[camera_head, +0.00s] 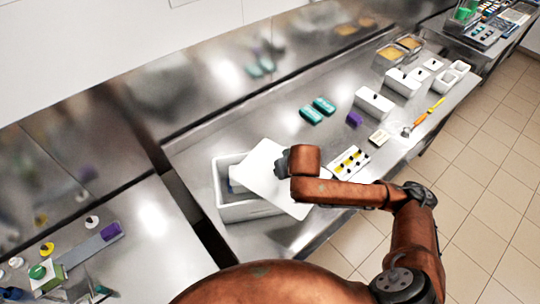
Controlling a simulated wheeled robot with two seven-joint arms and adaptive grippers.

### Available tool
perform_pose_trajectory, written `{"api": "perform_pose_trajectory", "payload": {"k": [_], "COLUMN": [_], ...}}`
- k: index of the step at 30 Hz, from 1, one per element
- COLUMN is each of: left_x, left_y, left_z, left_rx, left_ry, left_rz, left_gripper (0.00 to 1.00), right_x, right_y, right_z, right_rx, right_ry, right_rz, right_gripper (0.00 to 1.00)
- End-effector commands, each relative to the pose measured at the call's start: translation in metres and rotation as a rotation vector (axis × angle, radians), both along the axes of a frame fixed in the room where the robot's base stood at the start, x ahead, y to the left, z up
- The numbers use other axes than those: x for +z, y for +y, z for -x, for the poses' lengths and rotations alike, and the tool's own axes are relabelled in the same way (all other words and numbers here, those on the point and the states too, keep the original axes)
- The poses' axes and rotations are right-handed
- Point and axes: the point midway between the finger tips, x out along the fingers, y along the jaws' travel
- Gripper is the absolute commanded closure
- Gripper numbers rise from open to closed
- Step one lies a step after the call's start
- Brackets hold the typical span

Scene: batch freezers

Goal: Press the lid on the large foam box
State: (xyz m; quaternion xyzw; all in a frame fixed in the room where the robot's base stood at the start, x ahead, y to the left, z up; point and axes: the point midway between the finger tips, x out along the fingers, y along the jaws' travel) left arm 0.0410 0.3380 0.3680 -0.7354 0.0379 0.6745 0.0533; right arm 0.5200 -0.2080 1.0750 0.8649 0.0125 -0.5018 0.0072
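The large foam box (250,211) is a white open-topped box on the steel counter, left of centre. Its lid, a flat white panel (262,172), lies askew and tilted across the box top, reaching past its right side. Part of the box's inside shows at the left. My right arm comes in from the right, and the dark end of its gripper (282,163) is at the lid's upper right part, touching or just above it. The fingertips are too small and hidden to tell their state. My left gripper is not in view.
Teal packs (312,115), a purple block (354,118), a white card with yellow pieces (347,162) and smaller white boxes (374,103) with black knobs stand to the right. An orange-handled tool (420,118) lies near the front edge. A gap separates the left counter (150,220).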

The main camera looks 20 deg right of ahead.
Motion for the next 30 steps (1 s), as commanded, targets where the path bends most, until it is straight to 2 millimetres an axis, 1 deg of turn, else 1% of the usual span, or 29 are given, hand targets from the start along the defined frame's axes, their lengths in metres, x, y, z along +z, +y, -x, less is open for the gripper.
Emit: {"api": "perform_pose_trajectory", "payload": {"k": [1,5,9,15,21,25,30], "left_x": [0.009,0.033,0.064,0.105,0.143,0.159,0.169], "left_y": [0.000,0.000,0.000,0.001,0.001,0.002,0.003], "left_z": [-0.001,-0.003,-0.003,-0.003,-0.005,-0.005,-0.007], "left_rx": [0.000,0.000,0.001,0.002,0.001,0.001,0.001], "left_ry": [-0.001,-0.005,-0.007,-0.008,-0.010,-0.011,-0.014], "left_rz": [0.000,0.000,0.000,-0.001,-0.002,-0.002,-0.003], "left_gripper": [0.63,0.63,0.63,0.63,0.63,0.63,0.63], "right_x": [0.006,0.015,0.024,0.033,0.041,0.044,0.044], "right_y": [0.003,0.015,0.033,0.055,0.072,0.079,0.083], "right_z": [-0.002,-0.009,-0.018,-0.031,-0.043,-0.049,-0.053], "right_rx": [0.020,0.125,0.276,0.485,0.666,0.750,0.809], "right_ry": [-0.001,0.000,-0.002,-0.001,-0.002,-0.002,-0.002], "right_rz": [-0.001,0.000,0.000,0.001,-0.001,-0.001,-0.001], "right_gripper": [1.00,1.00,1.00,1.00,1.00,1.00,1.00]}}
